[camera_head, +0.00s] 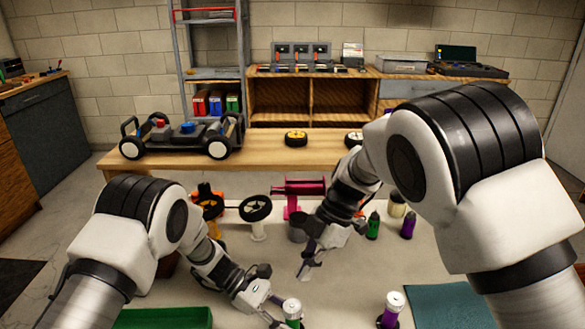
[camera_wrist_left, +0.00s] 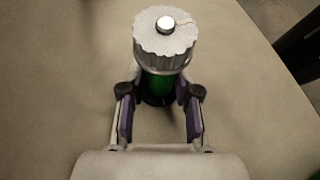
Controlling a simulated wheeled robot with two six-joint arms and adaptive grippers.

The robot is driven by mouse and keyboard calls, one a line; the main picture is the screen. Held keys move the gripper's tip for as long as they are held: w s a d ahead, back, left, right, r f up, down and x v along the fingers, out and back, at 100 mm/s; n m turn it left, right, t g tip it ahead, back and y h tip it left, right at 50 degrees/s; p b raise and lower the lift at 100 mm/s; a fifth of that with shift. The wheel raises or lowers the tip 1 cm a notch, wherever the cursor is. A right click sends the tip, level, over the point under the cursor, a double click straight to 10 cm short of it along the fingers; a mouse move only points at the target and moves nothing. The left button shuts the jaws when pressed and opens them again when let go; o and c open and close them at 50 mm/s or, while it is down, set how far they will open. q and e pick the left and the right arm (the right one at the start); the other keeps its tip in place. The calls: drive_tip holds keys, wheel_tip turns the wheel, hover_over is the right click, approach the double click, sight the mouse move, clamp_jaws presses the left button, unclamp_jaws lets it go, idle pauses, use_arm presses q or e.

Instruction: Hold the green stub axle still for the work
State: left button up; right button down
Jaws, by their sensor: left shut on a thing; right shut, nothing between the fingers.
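The green stub axle (camera_head: 293,308) stands upright at the front middle of the light table in the head view, with a pale cap on top. In the left wrist view the green stub axle (camera_wrist_left: 160,84) shows a ribbed silver-white cap with a round metal stud above its green body. My left gripper (camera_head: 283,317) is shut on the green body, and in the left wrist view its two fingers (camera_wrist_left: 160,100) sit on either side below the cap. My right gripper (camera_head: 305,272) is shut and empty above the table, behind and apart from the axle.
A similar purple piece (camera_head: 391,310) stands to the right, near a teal mat (camera_head: 445,305). A green tray (camera_head: 165,318) lies at the front left. A grey cup (camera_head: 297,230), green bottle (camera_head: 373,227) and purple bottle (camera_head: 408,225) stand farther back. A car chassis (camera_head: 180,136) rests on the wooden bench.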

sight(292, 308)
wheel_tip(292, 308, down, 6)
idle(0.4)
drive_tip(key=shift+s, duration=0.2)
idle(0.4)
drive_tip(key=shift+s+d, duration=0.55)
drive_tip(key=shift+s, duration=0.55)
drive_tip(key=shift+d, duration=0.15)
